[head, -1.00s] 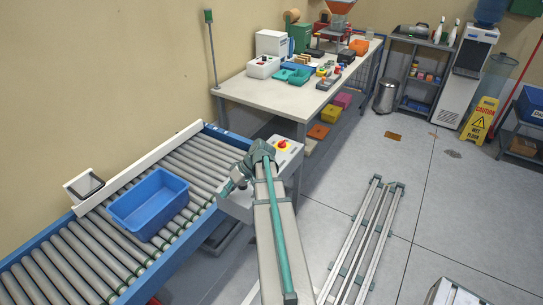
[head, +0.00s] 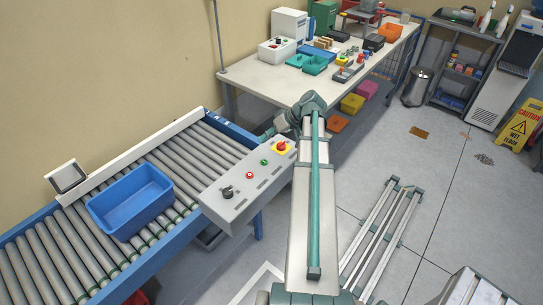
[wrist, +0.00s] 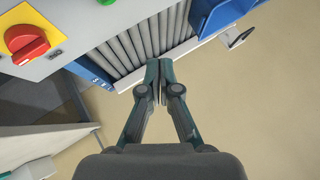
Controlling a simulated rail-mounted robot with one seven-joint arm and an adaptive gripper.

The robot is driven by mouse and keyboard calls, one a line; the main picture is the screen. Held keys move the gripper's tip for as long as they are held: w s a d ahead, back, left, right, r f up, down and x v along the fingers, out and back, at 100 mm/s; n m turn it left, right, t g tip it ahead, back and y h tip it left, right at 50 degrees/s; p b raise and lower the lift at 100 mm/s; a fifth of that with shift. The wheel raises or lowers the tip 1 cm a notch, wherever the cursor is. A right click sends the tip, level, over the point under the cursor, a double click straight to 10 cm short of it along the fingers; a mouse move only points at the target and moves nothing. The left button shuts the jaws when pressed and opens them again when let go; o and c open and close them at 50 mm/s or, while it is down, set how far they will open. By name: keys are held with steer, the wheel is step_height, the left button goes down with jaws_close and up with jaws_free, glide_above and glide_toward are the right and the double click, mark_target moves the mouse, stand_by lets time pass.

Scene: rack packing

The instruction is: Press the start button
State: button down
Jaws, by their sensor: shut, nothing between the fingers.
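A grey control panel (head: 238,200) stands beside the roller conveyor. On its top are a green button (head: 264,162), a red button (head: 250,175), a black knob (head: 227,192) and a red rotary switch on a yellow plate (head: 282,147). In the wrist view the red switch (wrist: 27,42) is at the upper left, and part of a green button (wrist: 107,2) shows at the top edge. My gripper (wrist: 159,68) is shut and empty, its fingertips over the conveyor's end in that view, apart from the panel. In the head view it is beyond the panel's far end, small and partly hidden by my arm.
A blue bin (head: 131,201) sits on the conveyor (head: 55,262). The worktable (head: 262,77) behind carries trays and another box with buttons (head: 277,50). A metal frame (head: 385,235) lies on the floor at right. Open floor lies beyond it.

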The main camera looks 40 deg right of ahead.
mark_target(266, 162)
steer(key=shift+f, duration=0.1)
stand_by(0.4)
steer(key=shift+f+b, duration=2.2)
steer(key=shift+f, duration=2.1)
steer(key=shift+f, duration=0.1)
steer(key=shift+f+b, duration=0.35)
steer(key=shift+b, duration=0.05)
steer(key=shift+f+b, duration=0.35)
steer(key=shift+r, duration=0.1)
steer(key=shift+r+p, duration=0.3)
steer(key=shift+r, duration=0.4)
steer(key=shift+r, duration=0.1)
steer(key=shift+r+p, duration=1.15)
steer(key=shift+r, duration=1.25)
